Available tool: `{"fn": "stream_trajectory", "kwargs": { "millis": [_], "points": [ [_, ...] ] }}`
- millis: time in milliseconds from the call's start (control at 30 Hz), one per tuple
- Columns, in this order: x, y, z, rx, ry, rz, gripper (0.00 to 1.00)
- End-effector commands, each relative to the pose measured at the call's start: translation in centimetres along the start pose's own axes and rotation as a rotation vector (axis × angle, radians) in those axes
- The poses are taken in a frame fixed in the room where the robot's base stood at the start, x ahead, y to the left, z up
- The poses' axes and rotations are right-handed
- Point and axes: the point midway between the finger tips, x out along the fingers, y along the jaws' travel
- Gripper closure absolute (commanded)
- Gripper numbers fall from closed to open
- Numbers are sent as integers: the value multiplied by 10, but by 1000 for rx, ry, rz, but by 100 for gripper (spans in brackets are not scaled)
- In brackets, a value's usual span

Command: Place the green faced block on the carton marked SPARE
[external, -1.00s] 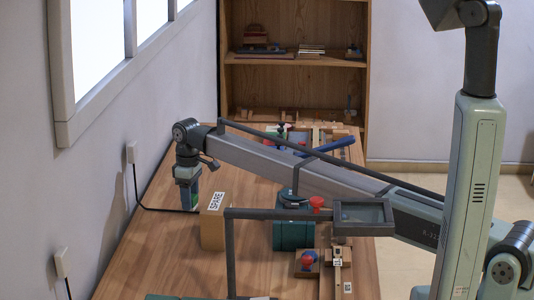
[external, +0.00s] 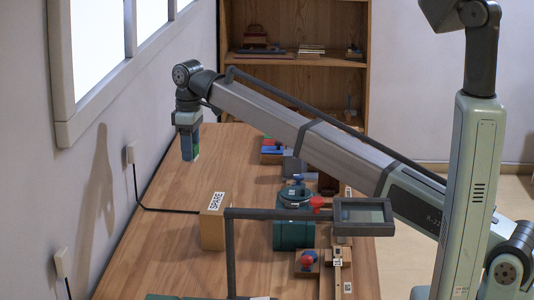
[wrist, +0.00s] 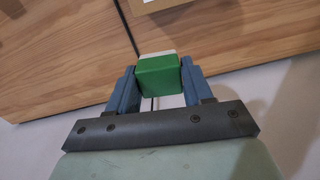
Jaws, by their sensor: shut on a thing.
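The green faced block (wrist: 158,76) is between the two blue fingers of my gripper (wrist: 157,84) in the wrist view, its green face toward the camera. My gripper is shut on it. In the external view my gripper (external: 188,152) points down, and a bit of green from the block (external: 196,153) shows between its fingers. The carton marked SPARE (external: 213,232) stands on the table, its label on top. In the picture, my gripper is above and slightly left of the carton, with a clear gap. A brown carton edge with a white label (wrist: 150,3) shows at the wrist view's top.
The wall with windows runs close along the left. A black cable (external: 160,209) lies across the table to the carton. A green cylinder (external: 293,232) and a red-knobbed wooden piece (external: 307,263) stand right of the carton. Bare table (external: 165,262) lies in front.

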Motion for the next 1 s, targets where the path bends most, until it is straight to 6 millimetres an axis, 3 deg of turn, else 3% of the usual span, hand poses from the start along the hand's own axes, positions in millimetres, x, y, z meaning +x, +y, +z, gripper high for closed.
{"fn": "stream_trajectory", "kwargs": {
  "millis": [33,100,300,567,833,1000],
  "points": [
    [-6,-13,22,-9,2,1,78],
    [-13,-25,41,-24,2,1,78],
    [-8,-38,73,-65,-1,-1,78],
    [0,-41,80,-121,-1,-2,78],
    [42,-41,80,-122,-2,-2,78],
    [56,-41,79,-121,-1,-2,78]
  ]
}}
